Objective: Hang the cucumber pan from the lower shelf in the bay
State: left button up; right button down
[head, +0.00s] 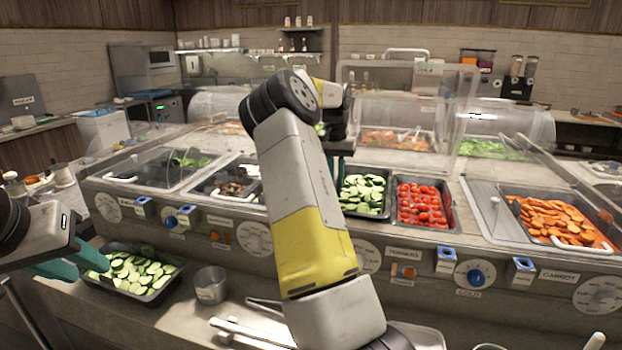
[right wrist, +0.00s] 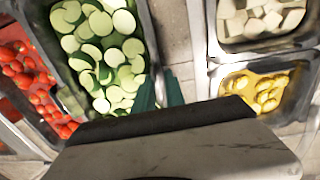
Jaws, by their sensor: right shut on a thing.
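One pan of cucumber slices (head: 113,287) rests on the lower shelf at the left of the head view. My left gripper (head: 75,262) is at its left end, with its teal fingers apart. Another dark pan of cucumber slices (head: 364,192) is in the counter's row of wells, beside the tomato pan (head: 423,205). My right gripper (right wrist: 163,92) is shut on this pan's rim at the side away from the tomatoes. In the right wrist view the pan (right wrist: 105,55) looks roughly level. Whether its rim rests fully on the well's edge cannot be told. My right arm hides part of the counter.
A metal cup (head: 210,284) stands on the lower shelf. The right wrist view shows pans of white cubes (right wrist: 258,20) and yellow pieces (right wrist: 262,90). Knobs and blue clips line the counter front.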

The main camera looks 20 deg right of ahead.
jog(key=shift+s+a+f, duration=0.15)
jog(key=shift+f, duration=0.2)
jog(key=shift+s+a+f, duration=0.1)
jog(key=shift+f, duration=0.25)
dwell(0.3)
jog(key=c, duration=1.3)
grip_release()
jog(key=shift+a, duration=0.15)
jog(key=r, duration=0.8)
jog(key=shift+w+d+r, duration=0.15)
jog(key=shift+d, duration=0.15)
jog(key=shift+r, duration=0.25)
